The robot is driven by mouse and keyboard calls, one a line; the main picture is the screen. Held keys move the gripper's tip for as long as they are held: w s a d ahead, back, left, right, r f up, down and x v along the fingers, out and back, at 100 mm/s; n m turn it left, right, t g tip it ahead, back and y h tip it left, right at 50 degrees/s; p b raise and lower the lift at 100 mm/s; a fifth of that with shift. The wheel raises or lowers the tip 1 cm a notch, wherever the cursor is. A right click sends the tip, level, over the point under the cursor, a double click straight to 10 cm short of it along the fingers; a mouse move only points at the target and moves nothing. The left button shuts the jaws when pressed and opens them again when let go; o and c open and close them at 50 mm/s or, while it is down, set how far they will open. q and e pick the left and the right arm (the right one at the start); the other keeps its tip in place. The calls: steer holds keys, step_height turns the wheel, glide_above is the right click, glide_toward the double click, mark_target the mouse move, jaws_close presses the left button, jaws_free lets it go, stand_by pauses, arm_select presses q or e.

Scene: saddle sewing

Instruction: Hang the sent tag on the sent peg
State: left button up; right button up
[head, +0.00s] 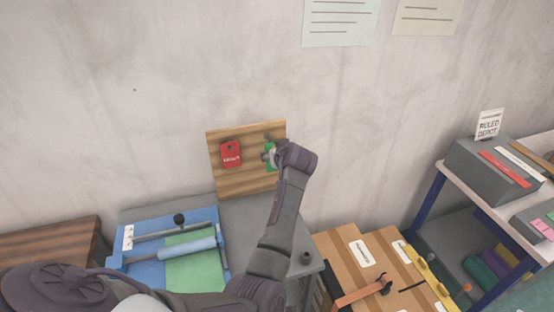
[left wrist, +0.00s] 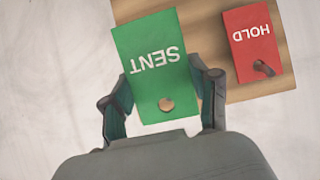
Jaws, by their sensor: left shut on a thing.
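The green SENT tag (left wrist: 150,62) is held between the two fingers of my left gripper (left wrist: 166,88) in the left wrist view, its lettering upside down. Its round hole (left wrist: 166,105) shows a tan colour; I cannot tell whether that is a peg or the board behind. In the head view my left gripper (head: 270,155) is at the right part of the wooden peg board (head: 246,182), mostly covering the green tag. The sent peg cannot be made out clearly. My right gripper is not in view.
A red HOLD tag (head: 231,154) hangs on the board's left part; its dark peg (left wrist: 264,68) shows in the left wrist view. Below are a blue roller press (head: 140,252) and a grey table (head: 245,215). A shelf with grey boxes (head: 482,172) stands at right.

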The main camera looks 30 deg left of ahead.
arm_select(q)
steer(key=shift+w+a+f+b, duration=0.2)
steer(key=shift+w+a+b, duration=0.55)
steer(key=shift+a, duration=0.15)
steer(key=shift+w+a+f+b, duration=0.15)
steer(key=shift+w+a+b, duration=0.45)
steer(key=shift+w+a, duration=0.2)
steer(key=shift+w+a+f+b, duration=0.25)
steer(key=shift+w+a+b, duration=0.1)
steer(key=shift+a+b, duration=0.15)
steer(key=o, duration=1)
steer(key=shift+o, duration=0.2)
